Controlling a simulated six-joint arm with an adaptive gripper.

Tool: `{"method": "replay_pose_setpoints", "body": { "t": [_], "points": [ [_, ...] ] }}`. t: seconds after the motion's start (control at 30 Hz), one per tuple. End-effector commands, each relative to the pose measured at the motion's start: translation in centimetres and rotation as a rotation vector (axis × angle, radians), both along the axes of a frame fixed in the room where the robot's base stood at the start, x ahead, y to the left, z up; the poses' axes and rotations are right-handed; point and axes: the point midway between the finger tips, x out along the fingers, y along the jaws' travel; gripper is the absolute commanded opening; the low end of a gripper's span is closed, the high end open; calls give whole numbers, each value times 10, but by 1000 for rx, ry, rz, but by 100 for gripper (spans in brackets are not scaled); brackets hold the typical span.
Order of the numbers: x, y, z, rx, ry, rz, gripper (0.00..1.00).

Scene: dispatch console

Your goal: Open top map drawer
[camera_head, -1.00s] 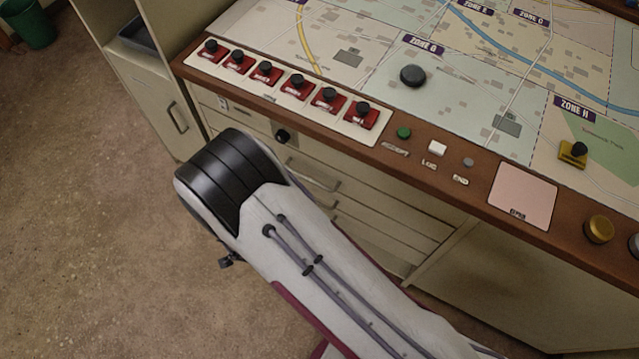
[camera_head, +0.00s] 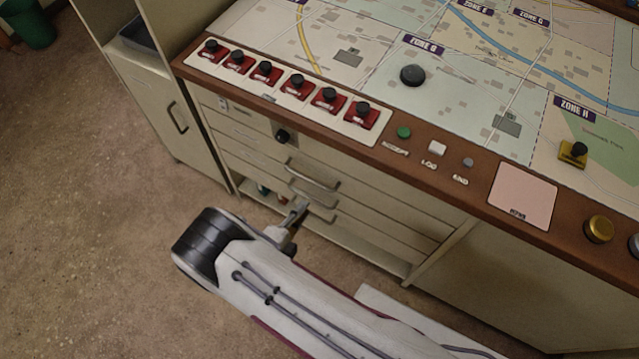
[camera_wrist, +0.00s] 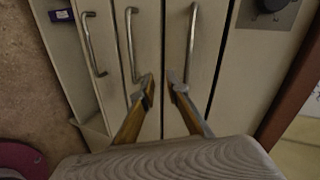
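The top map drawer (camera_head: 350,187) is a cream front under the console edge and looks flush with the cabinet. Its metal bar handle (camera_head: 312,176) shows in the head view. In the wrist view, which is turned sideways, this handle (camera_wrist: 191,45) is the rightmost of three. My gripper (camera_head: 300,212) is in front of the drawers, below the top handle in the head view. In the wrist view, my gripper (camera_wrist: 162,88) is open and empty. Its right fingertip appears close to the top handle's near end, its left fingertip near the second handle (camera_wrist: 132,45). Contact cannot be told.
A black knob (camera_head: 283,136) on a grey plate sits above the top handle. The brown console edge (camera_head: 430,185) overhangs the drawers. Lower drawers (camera_head: 385,232) and an open shelf lie beneath. A cabinet door (camera_head: 170,130) stands at left.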

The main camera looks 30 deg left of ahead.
Motion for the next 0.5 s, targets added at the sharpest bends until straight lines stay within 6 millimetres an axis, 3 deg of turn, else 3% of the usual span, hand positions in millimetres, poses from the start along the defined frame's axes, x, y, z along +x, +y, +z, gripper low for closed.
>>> {"method": "replay_pose_setpoints", "body": {
  "t": [0.2,0.5],
  "points": [
    [11,-8,37,148,-142,-82,14],
    [12,-8,40,196,-153,-93,14]
  ]
}}
